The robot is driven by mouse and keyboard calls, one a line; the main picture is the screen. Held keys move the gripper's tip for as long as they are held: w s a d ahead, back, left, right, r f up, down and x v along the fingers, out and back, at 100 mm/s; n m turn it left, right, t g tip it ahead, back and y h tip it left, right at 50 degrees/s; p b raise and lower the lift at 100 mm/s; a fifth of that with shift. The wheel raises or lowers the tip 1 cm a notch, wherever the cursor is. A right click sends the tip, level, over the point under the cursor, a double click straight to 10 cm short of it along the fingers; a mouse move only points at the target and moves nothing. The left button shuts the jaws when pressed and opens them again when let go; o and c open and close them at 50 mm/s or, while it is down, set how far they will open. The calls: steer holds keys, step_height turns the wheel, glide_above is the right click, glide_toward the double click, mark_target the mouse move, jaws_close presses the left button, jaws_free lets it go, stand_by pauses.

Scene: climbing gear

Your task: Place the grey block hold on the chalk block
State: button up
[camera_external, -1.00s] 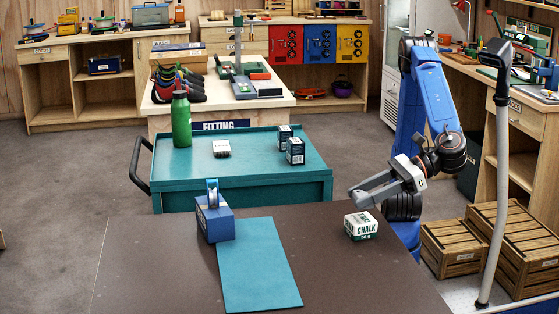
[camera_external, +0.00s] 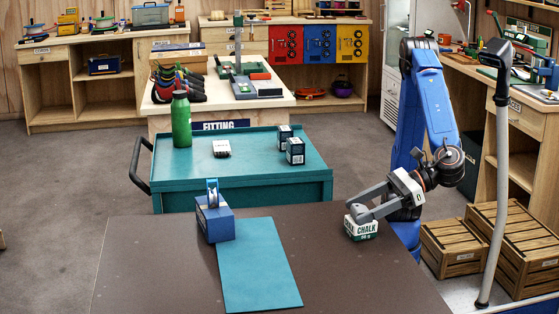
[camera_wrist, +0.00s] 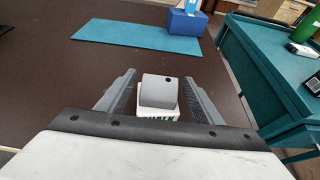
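The grey block hold (camera_wrist: 159,88), with a small dark hole, shows between my fingers in the wrist view. The white chalk block (camera_wrist: 157,113) with green lettering is directly beneath it, and the hold appears to rest on its top. My gripper (camera_wrist: 160,74) is open around the hold, with a narrow gap visible on each side. In the external view my gripper (camera_external: 361,210) is low over the chalk block (camera_external: 362,230), at the right of the brown table.
Behind is a teal cart (camera_external: 260,165) with a green bottle (camera_external: 181,120) and small boxes. Table space between mat and chalk is clear.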

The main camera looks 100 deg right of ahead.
steer(key=shift+r, duration=0.15)
steer(key=v, duration=1.2)
